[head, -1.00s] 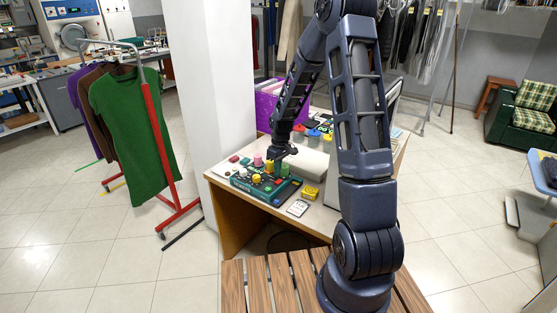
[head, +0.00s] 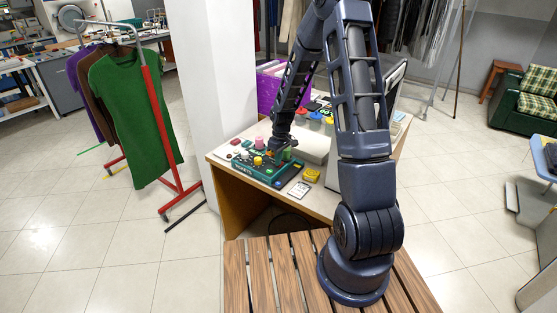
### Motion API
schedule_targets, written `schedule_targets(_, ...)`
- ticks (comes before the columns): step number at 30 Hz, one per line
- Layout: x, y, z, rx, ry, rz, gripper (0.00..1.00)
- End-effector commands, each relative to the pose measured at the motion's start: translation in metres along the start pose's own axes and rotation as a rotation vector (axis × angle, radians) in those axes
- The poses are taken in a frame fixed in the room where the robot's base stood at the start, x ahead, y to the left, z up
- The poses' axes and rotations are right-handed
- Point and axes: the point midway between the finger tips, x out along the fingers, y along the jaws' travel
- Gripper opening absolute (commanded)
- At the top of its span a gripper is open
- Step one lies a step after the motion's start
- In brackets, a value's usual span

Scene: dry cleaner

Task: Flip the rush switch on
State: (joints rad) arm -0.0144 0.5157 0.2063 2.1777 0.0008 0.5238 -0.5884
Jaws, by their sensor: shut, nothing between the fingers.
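A teal control box (head: 241,168) with several coloured knobs and buttons lies on the wooden table (head: 228,203). A yellow knob (head: 258,161) shows on the box, to the left of my gripper. My gripper (head: 279,161) is shut and empty, low over the back right part of the box. Whether it touches the box cannot be told. The rush switch cannot be made out at this size; my gripper and arm hide part of the panel.
A purple crate (head: 267,92) stands behind. A white pillar (head: 213,80) stands left of the table. A red clothes rack (head: 163,130) holds garments.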

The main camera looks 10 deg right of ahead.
Motion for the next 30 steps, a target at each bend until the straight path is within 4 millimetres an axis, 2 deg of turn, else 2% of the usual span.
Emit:
schedule_targets(17, -0.005, 0.015, 0.001, 0.001, -0.001, -0.001, 0.0)
schedule_targets(30, -0.01, 0.014, 0.0, 0.0, 0.0, 0.0, 0.0)
